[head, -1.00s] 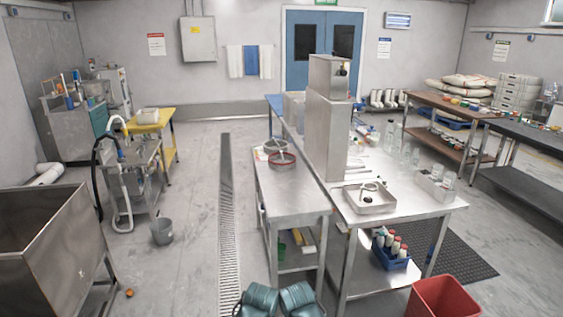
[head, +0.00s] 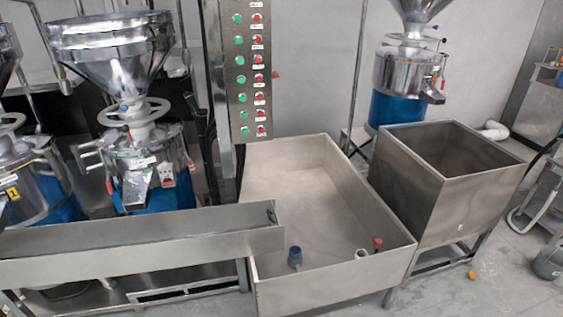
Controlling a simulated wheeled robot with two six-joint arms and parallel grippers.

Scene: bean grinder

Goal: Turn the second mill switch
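A steel mill (head: 128,150) with a wide funnel hopper, a handwheel and a blue base stands left of centre. Small red parts (head: 167,181) show on its front; I cannot tell whether one is a switch. A partly cut-off mill (head: 30,180) with a yellow label marked 1 stands at the left edge. Another mill (head: 405,75) with a blue base is at the back right. A tall metal control panel (head: 248,75) carries a column of green buttons (head: 240,60) and a column of red ones (head: 258,58), with small labels. Neither gripper is in view.
A long steel trough (head: 140,238) runs in front of the left mills. A wide steel basin (head: 320,195) holds a blue-capped item (head: 294,256) and a red-capped one (head: 377,244). A deep square bin (head: 445,190) stands right.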

